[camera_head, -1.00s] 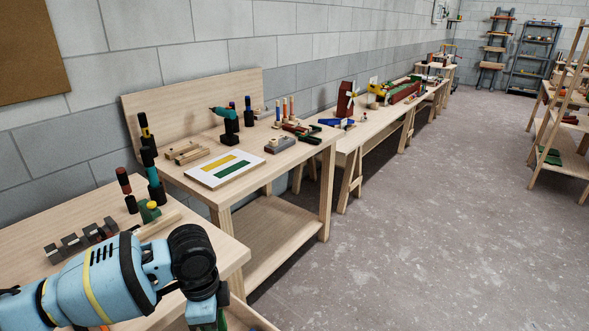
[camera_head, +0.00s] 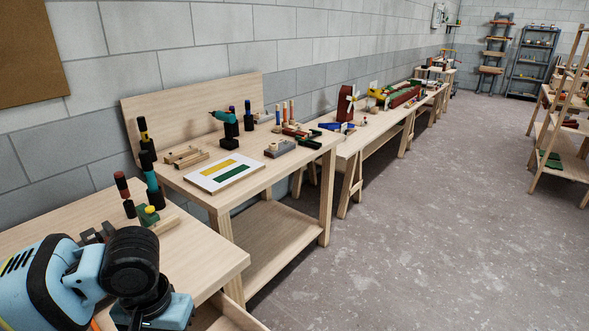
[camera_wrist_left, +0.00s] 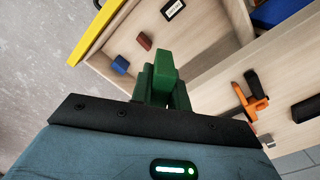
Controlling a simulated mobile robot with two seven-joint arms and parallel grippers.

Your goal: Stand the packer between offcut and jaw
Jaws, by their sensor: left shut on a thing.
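A green block (camera_wrist_left: 163,64), which may be the packer, is held in my left gripper (camera_wrist_left: 162,90) in the left wrist view. The gripper is shut on it, above an open wooden drawer (camera_wrist_left: 208,35). In the head view my left wrist hides the fingers and the block. On the near bench (camera_head: 207,257) a green piece with a yellow top (camera_head: 148,215) stands by a pale wooden strip (camera_head: 167,225). I cannot tell for sure which pieces are the offcut and the jaw. My right gripper is not in view.
The drawer holds a red block (camera_wrist_left: 144,41) and a blue block (camera_wrist_left: 120,64). Dark blocks (camera_head: 97,235), partly hidden, and upright dark-handled tools (camera_head: 152,180) stand on the near bench. Its right front part is clear. A second bench carries a white board (camera_head: 224,173).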

